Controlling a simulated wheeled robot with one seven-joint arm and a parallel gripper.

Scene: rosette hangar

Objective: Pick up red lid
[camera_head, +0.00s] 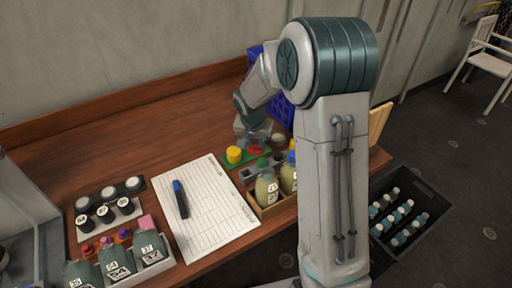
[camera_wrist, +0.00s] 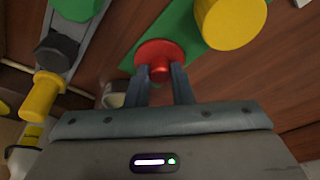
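The red lid (camera_wrist: 158,48) is a round disc with a small knob, seen at the top middle of the wrist view. It lies at a green board (camera_wrist: 190,25). In the head view the red lid (camera_head: 256,150) is partly hidden under my arm. My gripper (camera_wrist: 161,76) is right at the lid, with one finger on each side of the knob. The fingers are apart with the knob between them. Whether they press on it cannot be told.
A yellow lid (camera_head: 234,154) sits left of the red lid on the green board. A wooden crate of bottles (camera_head: 267,190) stands close in front. A clipboard sheet with a marker (camera_head: 180,198) lies to the left. A blue crate (camera_head: 281,104) is behind.

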